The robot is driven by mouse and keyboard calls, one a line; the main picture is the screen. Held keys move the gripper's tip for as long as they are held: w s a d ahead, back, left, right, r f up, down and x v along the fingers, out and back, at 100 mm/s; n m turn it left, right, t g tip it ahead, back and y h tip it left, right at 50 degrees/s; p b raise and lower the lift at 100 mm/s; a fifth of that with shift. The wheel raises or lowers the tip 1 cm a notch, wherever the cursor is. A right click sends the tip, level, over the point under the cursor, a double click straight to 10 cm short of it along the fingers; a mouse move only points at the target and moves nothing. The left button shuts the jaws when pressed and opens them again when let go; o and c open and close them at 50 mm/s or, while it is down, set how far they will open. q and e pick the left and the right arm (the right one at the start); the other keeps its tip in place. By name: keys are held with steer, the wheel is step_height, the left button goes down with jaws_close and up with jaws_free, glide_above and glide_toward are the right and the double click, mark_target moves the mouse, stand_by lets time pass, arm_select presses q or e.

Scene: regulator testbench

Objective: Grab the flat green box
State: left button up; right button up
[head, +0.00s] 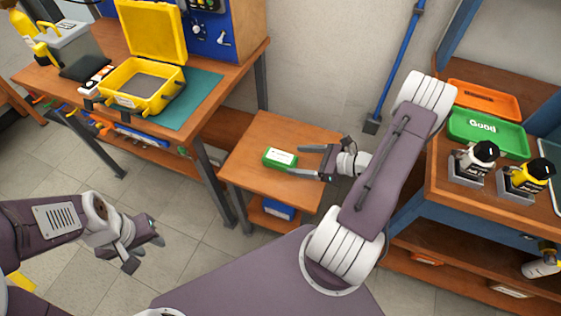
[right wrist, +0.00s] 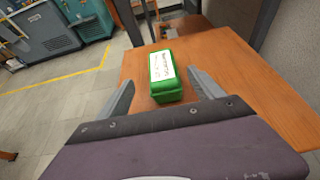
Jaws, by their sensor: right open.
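The flat green box (head: 279,158) with a white label lies on the small wooden table in the head view. It also shows in the right wrist view (right wrist: 167,93), lying between and just ahead of my right fingers. My right gripper (head: 297,160) is open and empty, its fingertips close to the box's right end; I cannot tell whether they touch it. In the right wrist view the right gripper (right wrist: 159,85) has its fingers spread wide on either side of the box. My left gripper (head: 153,253) hangs over the floor at the lower left, away from the box, with apparently nothing in it.
The small table (head: 250,185) is otherwise clear. A workbench with an open yellow case (head: 150,95) and a green mat (head: 200,100) stands at the left. At the right, another bench holds a green tray (head: 487,132), an orange tray (head: 483,98) and two bottles in holders. A blue pole (head: 397,70) stands behind.

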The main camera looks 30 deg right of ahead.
mark_target(283, 157)
steer(key=shift+x, duration=0.85)
steer(key=b+x, duration=0.1)
steer(key=x, duration=0.4)
steer(key=shift+w+d, duration=0.1)
steer(key=shift+w, duration=0.1)
steer(key=shift+r, duration=0.15)
jaws_close()
